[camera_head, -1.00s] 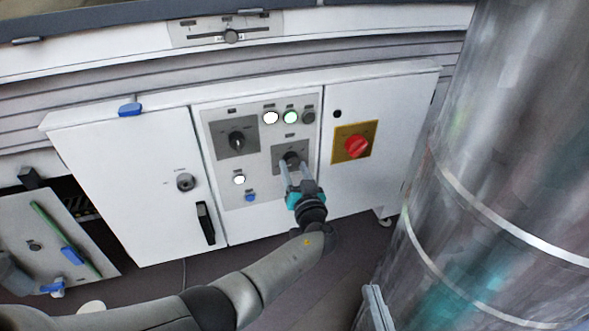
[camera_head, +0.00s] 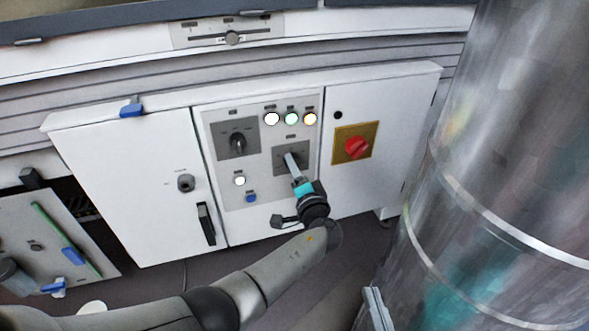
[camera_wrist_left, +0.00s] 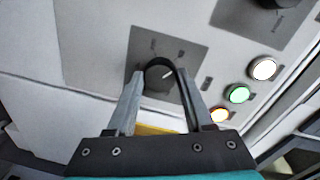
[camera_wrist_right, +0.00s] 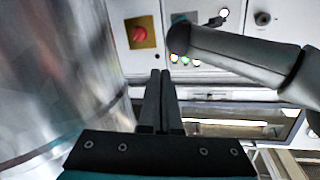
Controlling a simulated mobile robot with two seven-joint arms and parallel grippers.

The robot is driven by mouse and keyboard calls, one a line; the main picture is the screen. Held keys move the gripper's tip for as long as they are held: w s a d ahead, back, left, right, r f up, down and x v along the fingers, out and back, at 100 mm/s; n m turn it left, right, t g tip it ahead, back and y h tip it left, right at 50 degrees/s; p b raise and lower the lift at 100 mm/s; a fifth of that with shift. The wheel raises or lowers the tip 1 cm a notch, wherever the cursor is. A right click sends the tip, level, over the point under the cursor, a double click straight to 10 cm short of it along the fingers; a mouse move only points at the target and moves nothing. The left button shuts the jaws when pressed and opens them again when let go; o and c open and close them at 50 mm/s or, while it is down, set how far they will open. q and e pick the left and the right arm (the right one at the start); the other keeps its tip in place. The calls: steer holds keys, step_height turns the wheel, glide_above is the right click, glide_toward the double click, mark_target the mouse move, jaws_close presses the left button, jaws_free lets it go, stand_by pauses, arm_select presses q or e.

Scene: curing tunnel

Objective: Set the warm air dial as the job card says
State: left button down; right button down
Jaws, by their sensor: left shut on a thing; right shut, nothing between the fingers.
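A grey control panel (camera_head: 221,185) sits in the white cabinet. It carries two black dials on dark grey plates. One dial (camera_head: 238,141) is at upper left. The other dial (camera_wrist_left: 158,76), at lower right, is between the fingers of my left gripper (camera_head: 291,160). My left gripper (camera_wrist_left: 160,90) is shut on this dial, and its pale pointer line shows in the left wrist view. The labels are too small to read, and I cannot make out a job card. My right gripper (camera_wrist_right: 161,75) is shut and empty, away from the panel.
White, green and amber lamps (camera_head: 310,119) are lit above the gripped dial. A red switch (camera_head: 357,147) on a yellow plate is to the right. A large metal cylinder (camera_head: 500,170) fills the right side. A slider (camera_head: 232,38) is above the cabinet.

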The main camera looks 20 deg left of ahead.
arm_select(q)
steer(key=shift+w+d+f+m+y+p, duration=0.1)
steer(key=shift+m+y+p, duration=0.15)
steer(key=shift+m, duration=5.4)
steer(key=shift+w+d+r+m+y+p, duration=0.15)
steer(key=shift+m+y+p, duration=0.15)
steer(key=shift+m, duration=5.4)
steer(key=shift+s+d+f+m+y+p, duration=0.15)
steer(key=shift+m+y+p, duration=0.1)
steer(key=shift+m, duration=5.4)
arm_select(e)
steer(key=shift+w+d+f+n+g+h, duration=0.25)
steer(key=shift+d+f+g, duration=0.25)
steer(key=shift+g, duration=0.25)
steer(key=shift+w+d+f+n+g+h, duration=0.2)
steer(key=shift+d+f+g, duration=0.25)
steer(key=shift+g, duration=0.3)
arm_select(q)
steer(key=shift+w, duration=0.1)
arm_select(e)
steer(key=shift+w+r, duration=0.1)
steer(key=shift+w, duration=0.1)
